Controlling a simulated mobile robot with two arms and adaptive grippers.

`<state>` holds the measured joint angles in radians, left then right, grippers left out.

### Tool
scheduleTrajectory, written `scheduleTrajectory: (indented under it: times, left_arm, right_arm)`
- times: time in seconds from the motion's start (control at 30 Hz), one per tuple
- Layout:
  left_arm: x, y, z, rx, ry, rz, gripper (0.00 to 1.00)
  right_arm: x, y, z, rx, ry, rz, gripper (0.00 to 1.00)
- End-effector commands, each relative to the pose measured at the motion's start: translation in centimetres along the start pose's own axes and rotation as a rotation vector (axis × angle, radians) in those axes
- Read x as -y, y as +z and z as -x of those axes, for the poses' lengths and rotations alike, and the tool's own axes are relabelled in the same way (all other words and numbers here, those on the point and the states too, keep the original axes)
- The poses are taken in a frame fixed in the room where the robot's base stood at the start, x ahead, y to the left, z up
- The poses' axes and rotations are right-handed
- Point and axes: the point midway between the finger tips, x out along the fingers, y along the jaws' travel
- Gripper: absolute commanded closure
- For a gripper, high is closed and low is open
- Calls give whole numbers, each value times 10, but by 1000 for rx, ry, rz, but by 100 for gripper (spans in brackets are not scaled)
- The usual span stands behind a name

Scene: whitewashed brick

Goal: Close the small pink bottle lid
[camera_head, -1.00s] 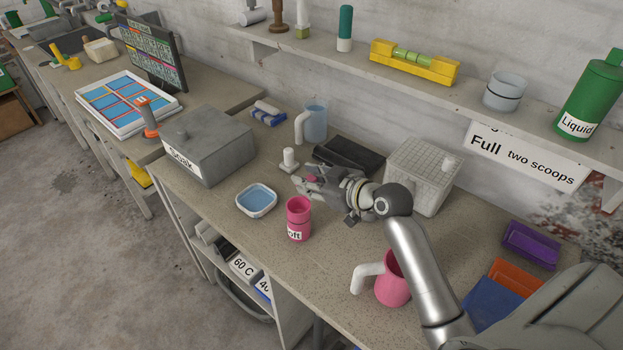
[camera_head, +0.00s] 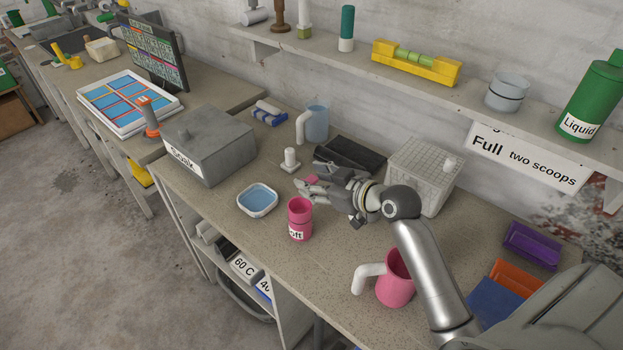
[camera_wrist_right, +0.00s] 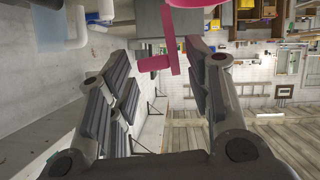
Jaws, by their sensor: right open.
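A small pink bottle (camera_head: 300,230) with a white label, partly read as "oft", stands upright on the bench. A pink part that looks like its lid (camera_head: 316,178) shows among my right gripper's fingers, just behind the bottle's rim. My right gripper (camera_head: 308,184) is open above the bench, behind the bottle. In the right wrist view, the pink lid (camera_wrist_right: 170,45) is seen nearly edge-on, with a short peg, between the open fingers (camera_wrist_right: 157,58). Whether a finger touches it, and how it joins the bottle, I cannot tell. My left gripper is out of view.
A blue-filled dish (camera_head: 257,201) stands left of the bottle, and a grey box (camera_head: 212,150) beyond it. A white peg on a base (camera_head: 290,160) and a black tray (camera_head: 362,156) lie behind. A pink mug (camera_head: 396,285) stands at front right.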

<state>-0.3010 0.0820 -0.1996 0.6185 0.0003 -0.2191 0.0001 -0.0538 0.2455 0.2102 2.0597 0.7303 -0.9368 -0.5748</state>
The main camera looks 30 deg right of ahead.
Motion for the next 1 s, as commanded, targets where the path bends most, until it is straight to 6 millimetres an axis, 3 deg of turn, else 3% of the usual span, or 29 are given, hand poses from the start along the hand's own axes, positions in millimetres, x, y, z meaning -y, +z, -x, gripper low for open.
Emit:
scheduleTrajectory:
  times: [0.3, 0.5, 0.7, 1.0]
  left_arm:
    - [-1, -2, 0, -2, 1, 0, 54]
    - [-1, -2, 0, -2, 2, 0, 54]
    - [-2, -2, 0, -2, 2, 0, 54]
    - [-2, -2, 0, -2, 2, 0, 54]
  right_arm:
    - [0, 1, 64, 4, 0, 4, 54]
    - [0, 1, 92, 2, 0, 2, 54]
    - [0, 0, 105, 0, -1, 1, 54]
    - [0, -1, 106, -1, -1, 1, 54]
